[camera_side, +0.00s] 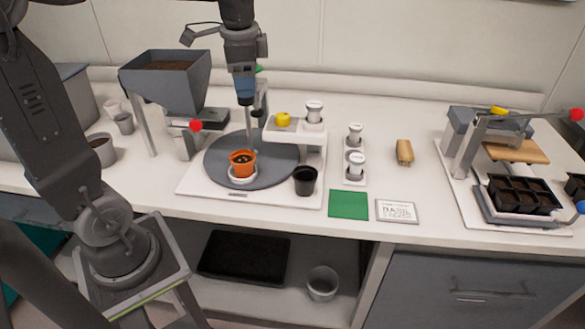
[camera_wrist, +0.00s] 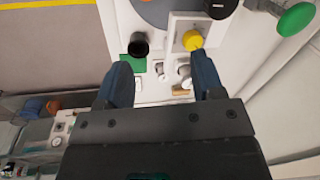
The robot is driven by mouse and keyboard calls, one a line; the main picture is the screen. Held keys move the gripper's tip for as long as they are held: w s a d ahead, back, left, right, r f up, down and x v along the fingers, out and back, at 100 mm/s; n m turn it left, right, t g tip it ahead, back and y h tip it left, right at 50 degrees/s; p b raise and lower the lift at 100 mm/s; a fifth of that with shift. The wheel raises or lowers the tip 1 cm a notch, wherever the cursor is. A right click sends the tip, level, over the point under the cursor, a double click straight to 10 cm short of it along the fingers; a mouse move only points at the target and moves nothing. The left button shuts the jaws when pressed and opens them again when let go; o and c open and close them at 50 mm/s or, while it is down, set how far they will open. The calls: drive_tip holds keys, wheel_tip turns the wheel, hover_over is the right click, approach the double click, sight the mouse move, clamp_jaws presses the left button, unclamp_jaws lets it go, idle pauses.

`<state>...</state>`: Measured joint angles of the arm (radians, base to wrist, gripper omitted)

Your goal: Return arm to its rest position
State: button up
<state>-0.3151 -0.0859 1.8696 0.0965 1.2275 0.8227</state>
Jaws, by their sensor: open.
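My gripper (camera_side: 246,97) hangs above the back of the round grey turntable (camera_side: 222,168) in the side view, jaws pointing down. In the wrist view my gripper (camera_wrist: 160,85) shows two blue-tipped fingers spread apart with nothing held between them. An orange pot (camera_side: 242,162) with dark soil stands on a white saucer on the turntable, apart from my gripper. A black pot (camera_side: 305,180) stands at the front right of the white base, and it also shows in the wrist view (camera_wrist: 139,44).
A grey soil hopper (camera_side: 166,80) stands left of my gripper. A white stand with a yellow knob (camera_side: 283,118) is close on the right. White-capped jars, a green mat (camera_side: 348,204) and a label card (camera_side: 396,211) lie further right. A black seedling tray (camera_side: 522,195) sits far right.

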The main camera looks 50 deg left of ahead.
drive_tip(key=s+d+f+n+t, duration=0.1)
drive_tip(key=s+d+n+t, duration=0.1)
drive_tip(key=s+d, duration=0.4)
drive_tip(key=s+d+f+n+t+h, duration=0.1)
drive_tip(key=s+d+f+n+t, duration=0.1)
drive_tip(key=s+d, duration=0.4)
drive_tip(key=shift+s+n, duration=0.3)
drive_tip(key=shift+n, duration=0.6)
